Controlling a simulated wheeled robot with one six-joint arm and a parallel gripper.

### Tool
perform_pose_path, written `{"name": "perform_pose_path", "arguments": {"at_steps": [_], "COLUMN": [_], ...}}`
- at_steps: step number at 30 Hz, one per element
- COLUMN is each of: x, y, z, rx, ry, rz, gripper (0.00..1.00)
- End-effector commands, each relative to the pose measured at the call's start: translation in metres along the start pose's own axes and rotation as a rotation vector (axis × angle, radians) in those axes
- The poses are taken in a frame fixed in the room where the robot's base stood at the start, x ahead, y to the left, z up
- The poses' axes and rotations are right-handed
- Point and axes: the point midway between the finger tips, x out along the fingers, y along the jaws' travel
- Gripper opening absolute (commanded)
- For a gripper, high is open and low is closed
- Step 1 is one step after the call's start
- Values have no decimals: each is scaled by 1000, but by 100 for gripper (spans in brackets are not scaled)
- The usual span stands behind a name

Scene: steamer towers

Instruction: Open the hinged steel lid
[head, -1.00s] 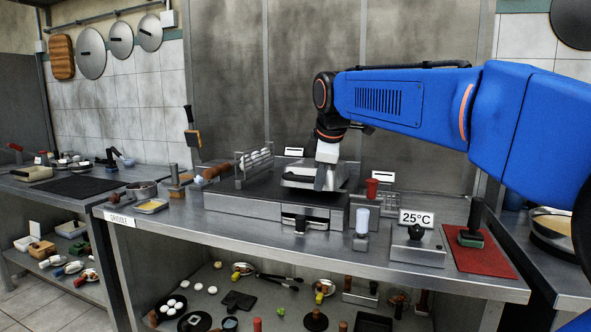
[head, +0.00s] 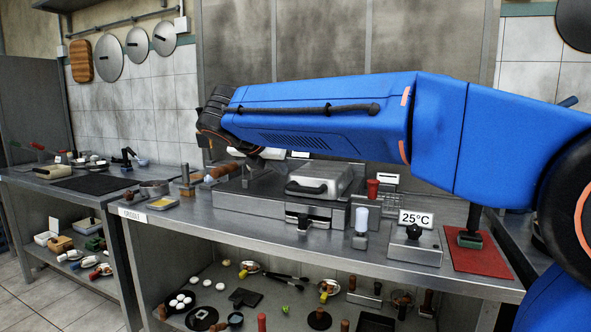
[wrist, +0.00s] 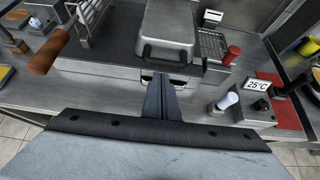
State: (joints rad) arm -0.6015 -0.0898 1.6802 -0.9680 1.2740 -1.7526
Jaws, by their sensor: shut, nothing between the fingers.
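The steel lid (head: 322,179) is a pale metal box shape with a black handle (head: 305,188) on its front side. It lies down on the dark griddle (head: 237,187). In the wrist view the lid (wrist: 168,22) is at top centre, its handle (wrist: 166,52) facing me. My gripper (wrist: 161,82) is shut and empty, its fingertips showing in front of the handle, apart from it as far as I can tell. In the head view my gripper (head: 262,154) is left of the lid, mostly hidden behind my blue arm. The lid's hinge is not visible.
A wire rack (wrist: 213,45) and a red cup (wrist: 231,55) stand right of the lid. A wooden-handled tool (wrist: 48,52) and a rack (wrist: 90,18) are on the left.

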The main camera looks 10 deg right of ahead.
Motion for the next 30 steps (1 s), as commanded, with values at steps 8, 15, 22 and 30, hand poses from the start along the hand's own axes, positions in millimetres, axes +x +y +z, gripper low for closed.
{"name": "perform_pose_path", "arguments": {"at_steps": [8,15,22,30], "x": [30,73,103,108], "y": [-1,-1,0,0], "z": [0,0,11,36], "rx": [-2,-1,2,1], "ry": [-1,0,-1,0], "rz": [-3,-5,-2,-1], "gripper": [0,0,0,0]}}
